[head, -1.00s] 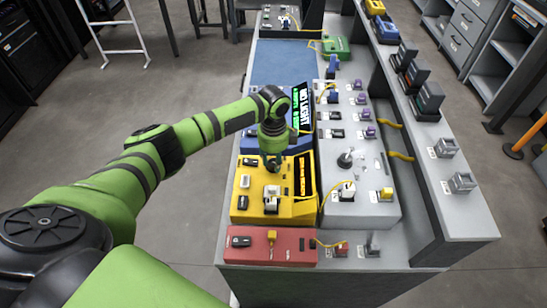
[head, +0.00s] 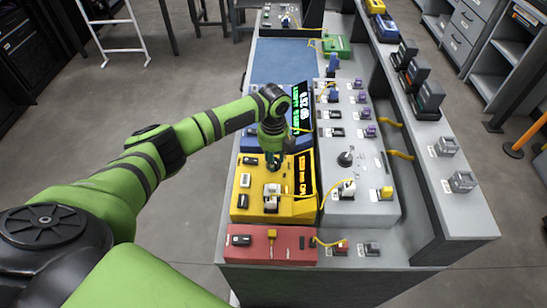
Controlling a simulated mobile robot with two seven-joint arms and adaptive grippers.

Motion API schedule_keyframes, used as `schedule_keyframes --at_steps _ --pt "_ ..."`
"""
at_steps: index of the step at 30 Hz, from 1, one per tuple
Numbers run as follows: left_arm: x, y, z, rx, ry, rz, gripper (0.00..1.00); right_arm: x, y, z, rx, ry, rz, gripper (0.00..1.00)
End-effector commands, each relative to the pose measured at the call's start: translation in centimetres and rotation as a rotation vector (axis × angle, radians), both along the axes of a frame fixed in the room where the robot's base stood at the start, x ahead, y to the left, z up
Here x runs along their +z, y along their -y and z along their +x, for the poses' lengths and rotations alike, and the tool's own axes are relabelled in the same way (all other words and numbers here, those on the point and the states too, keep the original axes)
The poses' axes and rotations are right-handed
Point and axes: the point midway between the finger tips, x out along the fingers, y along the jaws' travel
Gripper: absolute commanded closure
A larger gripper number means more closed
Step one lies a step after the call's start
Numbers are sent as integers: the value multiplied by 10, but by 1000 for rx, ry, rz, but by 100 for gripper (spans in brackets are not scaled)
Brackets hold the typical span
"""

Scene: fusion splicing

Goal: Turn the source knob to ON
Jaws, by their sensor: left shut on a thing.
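The yellow source box (head: 243,218) stands near the front of the bench, with an orange-lettered display (head: 305,176) that seems to end in ON. My left gripper (head: 273,162) points down over the back part of this box. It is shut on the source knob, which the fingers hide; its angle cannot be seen. Behind it, the blue meter (head: 249,143) is partly covered by my left arm, and its display (head: 303,108) shows green figures. My right gripper is out of view.
A red box (head: 255,249) stands in front. A grey panel with a dark-topped knob (head: 345,159) and several connectors lies to the right. A blue mat (head: 280,62) lies bare farther back.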

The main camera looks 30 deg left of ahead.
Motion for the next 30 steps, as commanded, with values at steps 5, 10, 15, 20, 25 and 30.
schedule_keyframes --at_steps 5,10,15,20,25,30 --pt "-2 0 -2 -15 -6 0 98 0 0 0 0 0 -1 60" --pt "-2 0 -2 -16 -6 0 98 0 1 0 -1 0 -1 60" --pt "-2 0 -2 -16 -6 0 54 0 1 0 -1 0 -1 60" --pt "-1 0 -1 -14 -4 0 42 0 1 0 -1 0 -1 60" --pt "-1 0 -1 -13 -2 -1 42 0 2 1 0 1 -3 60" --pt "11 0 0 -13 1 -1 42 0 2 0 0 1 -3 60"
